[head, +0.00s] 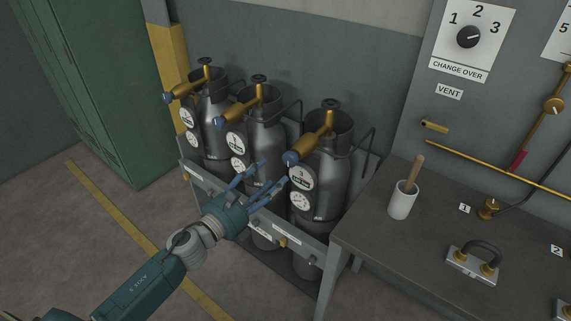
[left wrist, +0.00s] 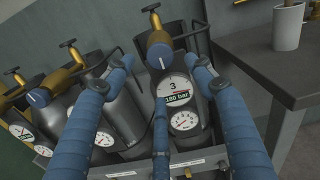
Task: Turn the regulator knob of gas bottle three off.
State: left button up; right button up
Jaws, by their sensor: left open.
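Gas bottle three (head: 325,180) stands at the right end of a row of three dark grey bottles. Its brass regulator ends in a blue knob (head: 291,158), which faces out from the bottle. My left gripper (head: 271,173) is open and empty, in front of the bottles and short of the knob. In the left wrist view its blue fingers (left wrist: 164,66) spread left and right of the knob, with a third finger below. I see no contact. My right gripper is not in view.
Bottles one (head: 214,125) and two (head: 262,140) have similar regulators close to the left. A grey rack rail (head: 305,243) runs across the front. A workbench (head: 375,228) with a white cup (head: 402,200) stands right. Floor in front is clear.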

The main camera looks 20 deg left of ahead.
aim_at(289, 161)
pick_arm(q)
jog(key=x, duration=0.4)
jog(key=shift+a+r+p, duration=0.1)
jog(key=shift+r+p, duration=0.05)
jog(key=shift+p, duration=0.25)
jog(key=x, duration=0.3)
jog(key=shift+w, duration=0.15)
jog(key=shift+w+d+p, duration=0.3)
jog(key=shift+w, duration=0.1)
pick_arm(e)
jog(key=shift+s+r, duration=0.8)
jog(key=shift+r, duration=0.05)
pick_arm(q)
jog(key=shift+f, duration=0.25)
jog(key=c, duration=1.1)
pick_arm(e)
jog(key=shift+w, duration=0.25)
